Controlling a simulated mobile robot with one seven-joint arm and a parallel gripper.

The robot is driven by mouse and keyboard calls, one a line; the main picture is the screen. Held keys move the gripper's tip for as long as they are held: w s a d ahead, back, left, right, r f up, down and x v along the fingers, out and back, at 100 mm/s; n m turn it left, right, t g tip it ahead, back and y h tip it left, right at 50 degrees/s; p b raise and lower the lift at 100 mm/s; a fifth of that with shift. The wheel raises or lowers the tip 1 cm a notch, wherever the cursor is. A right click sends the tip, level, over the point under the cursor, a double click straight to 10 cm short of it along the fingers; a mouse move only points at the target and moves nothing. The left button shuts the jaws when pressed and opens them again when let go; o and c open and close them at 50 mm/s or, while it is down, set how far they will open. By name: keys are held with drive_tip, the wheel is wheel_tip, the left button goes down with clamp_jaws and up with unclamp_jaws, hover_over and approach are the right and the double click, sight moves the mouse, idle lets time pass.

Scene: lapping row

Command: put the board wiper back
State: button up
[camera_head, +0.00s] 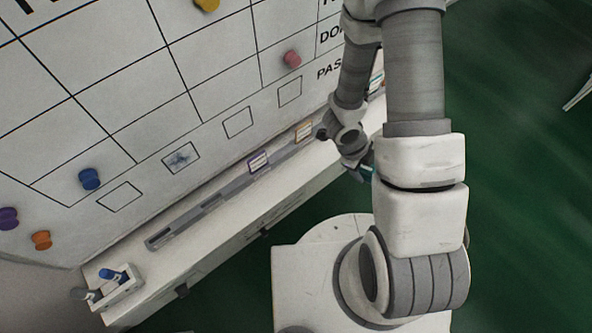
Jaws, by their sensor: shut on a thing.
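My gripper (347,148) is at the right part of the white ledge, close to the whiteboard's lower edge, and is partly hidden behind my own arm. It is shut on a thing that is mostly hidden. A small teal edge (369,171) shows just below it, probably the board wiper; its shape and tilt cannot be told. A grey rail (215,201) with dark slots runs along the white ledge (228,226). Small cards with purple (258,162) and orange (304,131) borders stand along it. Another, teal-edged card (376,83) shows partly behind my arm.
The whiteboard (225,75) has a black grid, small drawn boxes, one with a dark smudge (181,158), and several coloured magnets. A white holder (118,293) with a blue marker (112,274) and a grey piece stands at the ledge's left end. Green floor lies right.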

drive_tip(key=w+a+f+m+y, duration=0.1)
drive_tip(key=w+a, duration=0.1)
drive_tip(key=a, duration=0.3)
drive_tip(key=w+a+f+m+y+b, duration=0.1)
drive_tip(key=w+a+f+y, duration=0.1)
drive_tip(key=a, duration=0.4)
drive_tip(key=w+a+f+m+y, duration=0.1)
drive_tip(key=w+a, duration=0.1)
drive_tip(key=a, duration=0.4)
drive_tip(key=shift+f+y, duration=0.15)
drive_tip(key=shift+y, duration=0.15)
drive_tip(key=shift+a+f, duration=0.15)
drive_tip(key=shift+f, duration=0.1)
wheel_tip(320, 180, down, 4)
drive_tip(key=shift+r+b, duration=0.1)
drive_tip(key=shift+b, duration=0.7)
drive_tip(key=o, duration=1.2)
